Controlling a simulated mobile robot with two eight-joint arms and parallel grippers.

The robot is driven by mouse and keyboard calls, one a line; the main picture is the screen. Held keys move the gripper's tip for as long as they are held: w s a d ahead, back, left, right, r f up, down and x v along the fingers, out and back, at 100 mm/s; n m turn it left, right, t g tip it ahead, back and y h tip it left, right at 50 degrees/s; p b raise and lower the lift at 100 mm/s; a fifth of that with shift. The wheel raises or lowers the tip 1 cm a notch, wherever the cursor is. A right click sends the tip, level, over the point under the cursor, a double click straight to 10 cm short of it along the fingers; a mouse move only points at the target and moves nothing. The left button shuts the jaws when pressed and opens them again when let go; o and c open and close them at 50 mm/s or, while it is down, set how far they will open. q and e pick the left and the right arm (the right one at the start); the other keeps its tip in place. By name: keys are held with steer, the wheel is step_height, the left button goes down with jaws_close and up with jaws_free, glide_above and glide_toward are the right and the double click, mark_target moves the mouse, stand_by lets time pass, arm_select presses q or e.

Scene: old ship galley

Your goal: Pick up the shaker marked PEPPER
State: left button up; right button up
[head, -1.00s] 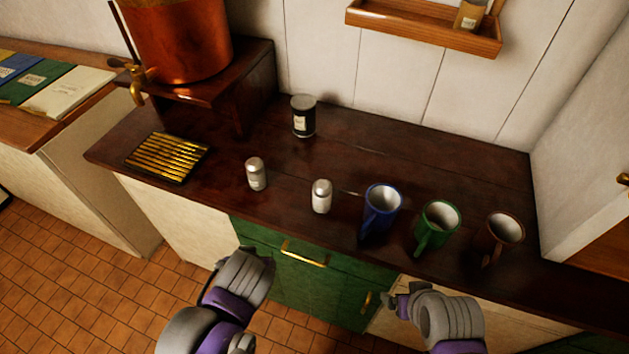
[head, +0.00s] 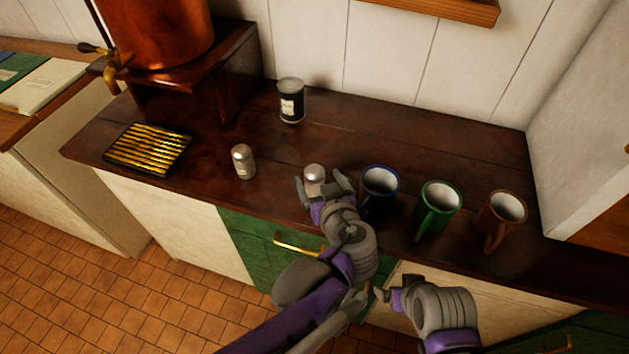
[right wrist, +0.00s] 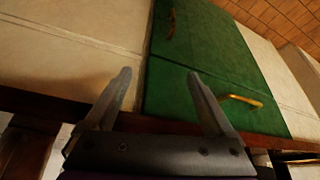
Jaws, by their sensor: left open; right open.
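Two small pale shakers with metal tops stand upright on the dark wooden counter (head: 215,150). The left shaker (head: 243,162) is clear of both grippers; its label is too small to read. The right shaker (head: 314,175) stands between the open fingers of my left gripper (head: 326,188), with its lower part hidden; I cannot tell whether the fingers touch it or which shaker is marked PEPPER. My right gripper (head: 384,294) is low in front of the counter. In the right wrist view it is open and empty (right wrist: 160,80).
A blue mug (head: 380,181) stands close to the right of my left gripper. A green mug (head: 437,208) and a brown mug (head: 503,217) stand farther right. A dark tin (head: 291,102) is behind, a brass-slatted tray (head: 148,149) at left. Green drawer fronts (right wrist: 200,50) face my right gripper.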

arm_select(q)
steer(key=x, duration=0.5)
steer(key=shift+w+a+r, duration=0.15)
steer(key=shift+a+r, duration=0.05)
steer(key=shift+a, duration=0.1)
